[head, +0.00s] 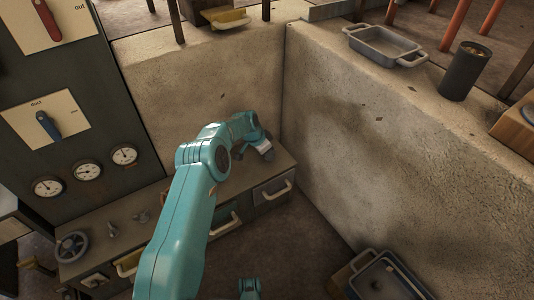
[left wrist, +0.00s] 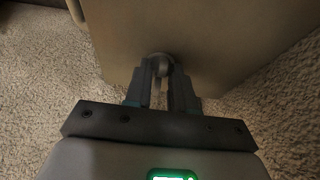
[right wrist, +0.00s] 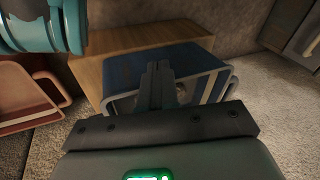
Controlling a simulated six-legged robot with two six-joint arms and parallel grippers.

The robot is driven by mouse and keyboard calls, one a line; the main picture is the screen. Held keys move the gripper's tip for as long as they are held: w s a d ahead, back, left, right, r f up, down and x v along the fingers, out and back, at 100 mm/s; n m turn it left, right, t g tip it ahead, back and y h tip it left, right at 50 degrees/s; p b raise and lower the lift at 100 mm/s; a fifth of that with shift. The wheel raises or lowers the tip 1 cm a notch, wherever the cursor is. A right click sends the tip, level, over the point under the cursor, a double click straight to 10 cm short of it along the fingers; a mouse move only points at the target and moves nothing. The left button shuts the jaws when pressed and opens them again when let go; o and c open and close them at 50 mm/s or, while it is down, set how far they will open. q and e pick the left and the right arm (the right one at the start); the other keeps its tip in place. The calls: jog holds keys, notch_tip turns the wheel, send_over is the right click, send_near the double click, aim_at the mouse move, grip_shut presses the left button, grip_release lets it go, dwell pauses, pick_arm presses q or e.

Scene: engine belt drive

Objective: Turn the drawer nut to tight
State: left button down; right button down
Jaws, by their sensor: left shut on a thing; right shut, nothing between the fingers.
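The drawer nut (left wrist: 159,62) is a small round grey piece on a flat brown panel (left wrist: 220,35) in the left wrist view. My left gripper (left wrist: 162,76) is shut on it, a finger on each side. The fingers hide part of the nut, and I cannot tell how tight it is. In the head view my left gripper (head: 265,152) is over the right end of the low cabinet, above a grey drawer (head: 262,193); the nut cannot be made out there. My right gripper (right wrist: 162,72) is shut and empty in front of a blue tray (right wrist: 205,55).
Rough concrete walls (head: 370,130) stand behind and right of the cabinet. A handwheel (head: 72,246) is at its left end, below gauges (head: 88,171) and switches. A grey tray (head: 385,45) and dark cup (head: 466,70) stand on the right wall. A reddish tray (right wrist: 25,95) lies left of my right gripper.

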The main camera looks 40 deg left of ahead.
dwell(0.3)
pick_arm(q)
jog(key=c, duration=1)
grip_release()
jog(key=shift+f, duration=0.1)
jog(key=shift+o, duration=0.2)
jog(key=p+v, duration=0.7)
jog(key=v, duration=0.9)
jog(key=shift+r, duration=0.2)
pick_arm(e)
jog(key=s+a+r+g, duration=0.1)
jog(key=s+r+g, duration=0.1)
jog(key=s+r, duration=0.2)
notch_tip(320, 180, up, 3)
jog(key=shift+s, duration=0.4)
pick_arm(q)
jog(key=shift+a, duration=0.1)
